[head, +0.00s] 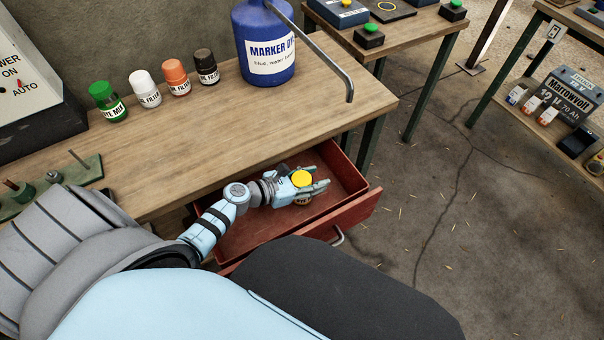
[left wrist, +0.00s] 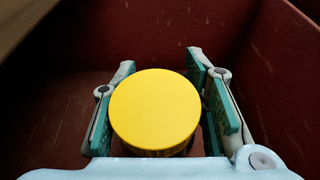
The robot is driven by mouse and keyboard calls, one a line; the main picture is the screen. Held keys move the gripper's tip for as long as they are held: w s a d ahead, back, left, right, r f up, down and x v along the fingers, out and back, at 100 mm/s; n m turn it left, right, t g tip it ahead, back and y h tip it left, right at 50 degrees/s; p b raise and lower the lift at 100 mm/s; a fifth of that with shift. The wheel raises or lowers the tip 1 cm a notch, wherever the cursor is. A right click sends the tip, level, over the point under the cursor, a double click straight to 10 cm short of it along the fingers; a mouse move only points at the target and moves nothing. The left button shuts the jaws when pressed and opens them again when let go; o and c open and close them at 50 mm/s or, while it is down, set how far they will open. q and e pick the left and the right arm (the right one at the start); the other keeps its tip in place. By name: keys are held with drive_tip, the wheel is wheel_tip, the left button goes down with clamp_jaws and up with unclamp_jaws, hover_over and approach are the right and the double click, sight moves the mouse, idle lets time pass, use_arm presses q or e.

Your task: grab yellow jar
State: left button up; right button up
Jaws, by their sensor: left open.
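The yellow jar (head: 302,179) stands in the open red drawer (head: 345,170) under the wooden table; its round yellow lid faces up. In the left wrist view the lid of the yellow jar (left wrist: 155,110) fills the middle, and most of its body is hidden below the lid. My left gripper (head: 316,188) reaches into the drawer with its fingers around the jar. In the left wrist view my left gripper (left wrist: 165,85) is open, with one finger on each side of the jar. I cannot tell whether either finger touches it. My right gripper is not in view.
On the wooden table (head: 200,135) stand a green-capped jar (head: 107,102), a white one (head: 145,89), an orange one (head: 176,78), a black one (head: 206,67) and a blue marker dye jug (head: 268,45). The drawer walls (left wrist: 270,60) rise close around my left gripper.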

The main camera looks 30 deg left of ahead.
use_arm(q)
clamp_jaws()
idle(0.4)
